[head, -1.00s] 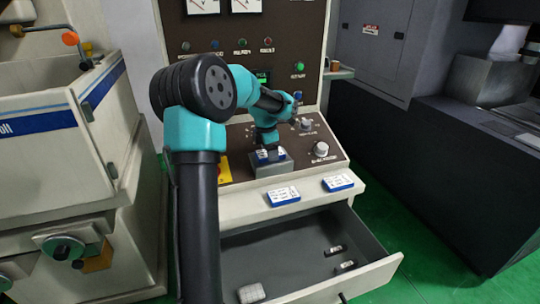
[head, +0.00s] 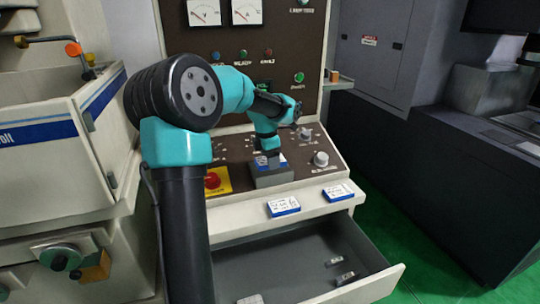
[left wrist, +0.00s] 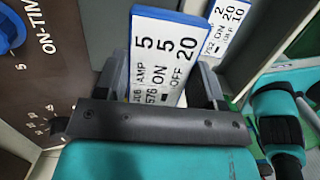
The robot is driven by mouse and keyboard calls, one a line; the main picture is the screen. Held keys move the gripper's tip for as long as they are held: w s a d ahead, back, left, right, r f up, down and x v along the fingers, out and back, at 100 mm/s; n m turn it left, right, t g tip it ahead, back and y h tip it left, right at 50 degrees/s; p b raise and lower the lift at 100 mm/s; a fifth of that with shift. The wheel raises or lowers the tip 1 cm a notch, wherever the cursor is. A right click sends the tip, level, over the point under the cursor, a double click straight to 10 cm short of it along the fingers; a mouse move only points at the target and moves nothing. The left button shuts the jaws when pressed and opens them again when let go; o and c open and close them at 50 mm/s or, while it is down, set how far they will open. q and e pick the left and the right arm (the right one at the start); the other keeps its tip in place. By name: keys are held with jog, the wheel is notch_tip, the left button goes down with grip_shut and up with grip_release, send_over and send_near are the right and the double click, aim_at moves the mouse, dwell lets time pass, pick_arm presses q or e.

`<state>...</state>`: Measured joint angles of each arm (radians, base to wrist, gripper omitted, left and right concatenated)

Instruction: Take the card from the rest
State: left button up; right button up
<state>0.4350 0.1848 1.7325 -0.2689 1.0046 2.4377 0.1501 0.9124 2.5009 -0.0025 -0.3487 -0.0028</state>
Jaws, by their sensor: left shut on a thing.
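The card (left wrist: 165,42), white with a blue edge and black print, stands between the two fingers of my left gripper (left wrist: 160,85) in the left wrist view. In the head view my left gripper (head: 268,156) reaches down at the grey rest (head: 273,178) on the console's sloped panel. The gripper is shut on the card, and only a small part of the card shows just above the rest. I cannot tell whether the card's lower edge is still in the rest. My right gripper is not in view.
Two more blue-edged cards, a left one (head: 284,206) and a right one (head: 338,193), lie on the ledge below the panel. An open drawer (head: 300,262) with small items juts out under it. A red stop button (head: 212,181) and a knob (head: 320,159) flank the rest.

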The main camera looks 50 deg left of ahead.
pick_arm(q)
jog(key=s+d+r, duration=0.1)
jog(key=s+d, duration=0.6)
jog(key=d, duration=0.2)
jog(key=shift+s+d, duration=0.2)
dwell(0.3)
